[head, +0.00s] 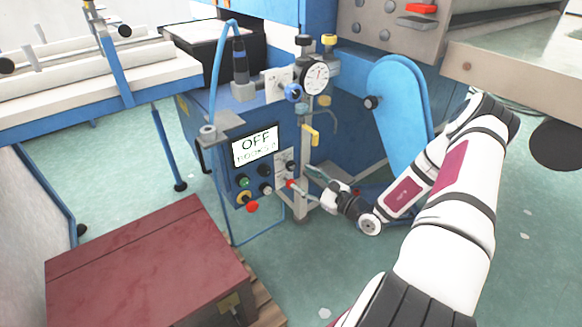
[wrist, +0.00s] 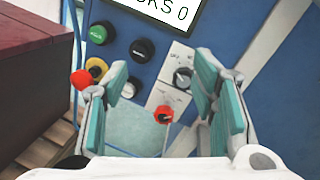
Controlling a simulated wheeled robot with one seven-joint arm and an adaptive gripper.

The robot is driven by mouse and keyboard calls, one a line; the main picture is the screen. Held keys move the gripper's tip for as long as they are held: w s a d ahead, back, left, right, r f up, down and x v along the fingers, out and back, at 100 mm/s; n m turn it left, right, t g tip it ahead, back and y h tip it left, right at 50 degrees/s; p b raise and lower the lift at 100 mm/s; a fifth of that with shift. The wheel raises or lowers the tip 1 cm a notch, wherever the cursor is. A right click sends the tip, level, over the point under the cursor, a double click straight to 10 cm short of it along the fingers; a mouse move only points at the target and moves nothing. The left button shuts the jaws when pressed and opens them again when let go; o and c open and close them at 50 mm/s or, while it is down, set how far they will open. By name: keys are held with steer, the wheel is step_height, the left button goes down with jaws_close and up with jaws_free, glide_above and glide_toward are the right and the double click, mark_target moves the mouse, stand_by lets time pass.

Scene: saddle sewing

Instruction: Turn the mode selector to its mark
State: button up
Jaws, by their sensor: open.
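The blue control panel (head: 262,180) carries a black knob (wrist: 183,78) on a pale marked plate. I cannot tell for sure which is the mode selector, and the small markings are too blurred to read. The knobs also show in the head view, black (head: 291,166) above red (head: 290,183). My gripper (wrist: 160,80) is open and empty, its teal-padded fingers apart in front of the panel. The black knob lies close to the right finger in the picture; the red one shows between the fingers.
A screen (head: 256,146) above the controls reads OFF. Green (wrist: 101,33) and black (wrist: 142,49) buttons and a red stop button (wrist: 81,79) sit at the left. A dial gauge (head: 315,78) stands above.

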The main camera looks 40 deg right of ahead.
mark_target(293, 168)
steer(key=d+f+m+h, duration=0.4)
steer(key=shift+t, duration=0.3)
steer(key=w+b, duration=0.1)
steer(key=w, duration=0.3)
steer(key=w+b, duration=0.2)
steer(key=w, duration=0.2)
steer(key=w+b, duration=0.1)
steer(key=w, duration=0.3)
steer(key=shift+w+a+f+b, duration=0.15)
steer(key=shift+w+a+b, duration=0.05)
steer(key=shift+a+b, duration=0.2)
steer(key=c, duration=1.2)
